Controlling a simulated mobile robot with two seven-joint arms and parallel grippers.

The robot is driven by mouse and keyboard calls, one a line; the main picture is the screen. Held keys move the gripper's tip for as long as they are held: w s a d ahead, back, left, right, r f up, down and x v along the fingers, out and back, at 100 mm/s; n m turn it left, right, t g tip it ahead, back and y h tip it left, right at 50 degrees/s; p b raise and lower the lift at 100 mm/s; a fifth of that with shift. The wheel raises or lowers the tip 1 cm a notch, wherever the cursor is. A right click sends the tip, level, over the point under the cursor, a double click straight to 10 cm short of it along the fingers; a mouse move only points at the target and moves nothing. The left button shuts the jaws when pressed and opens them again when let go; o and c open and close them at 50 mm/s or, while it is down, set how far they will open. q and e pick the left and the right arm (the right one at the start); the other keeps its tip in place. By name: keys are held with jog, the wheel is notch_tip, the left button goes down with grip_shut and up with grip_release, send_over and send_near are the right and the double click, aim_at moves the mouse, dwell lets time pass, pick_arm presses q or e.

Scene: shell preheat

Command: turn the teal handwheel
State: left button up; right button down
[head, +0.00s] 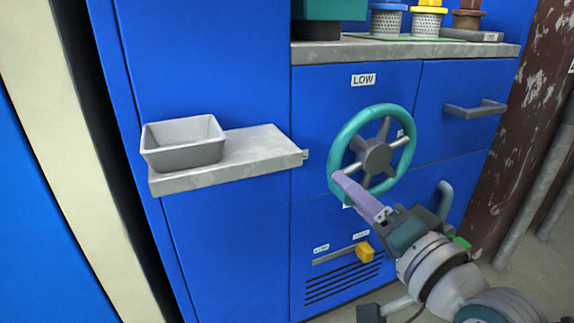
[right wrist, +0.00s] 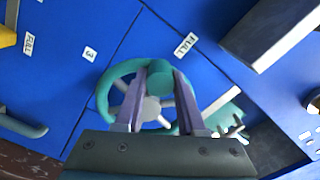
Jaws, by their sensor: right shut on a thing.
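The teal handwheel (head: 377,157) has a grey hub and spokes and stands on the front of a blue cabinet, below a LOW label (head: 363,79). My right gripper (head: 340,180) reaches in from the lower right and is shut on the lower left part of the rim. In the right wrist view the two purple fingers (right wrist: 160,84) lie on both sides of the teal rim, and the wheel (right wrist: 104,98) shows behind them. The fingers and palm hide part of the wheel. My left gripper is not in view.
A grey shelf (head: 255,148) with an empty grey bin (head: 185,155) juts out left of the wheel. A drawer handle (head: 477,108) sticks out at right. A yellow slider knob (head: 365,252) sits below the wheel. Several capped containers stand on the ledge (head: 340,50) above.

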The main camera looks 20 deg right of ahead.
jog(key=shift+a+r+m+p, duration=0.2)
jog(key=shift+r+m+p, duration=0.85)
jog(key=shift+m, duration=0.65)
jog(key=shift+r, duration=0.25)
jog(key=c, duration=0.5)
grip_release()
jog(key=shift+f, duration=0.1)
jog(key=s+p, duration=0.3)
jog(key=s, duration=0.7)
jog(key=shift+d, duration=0.4)
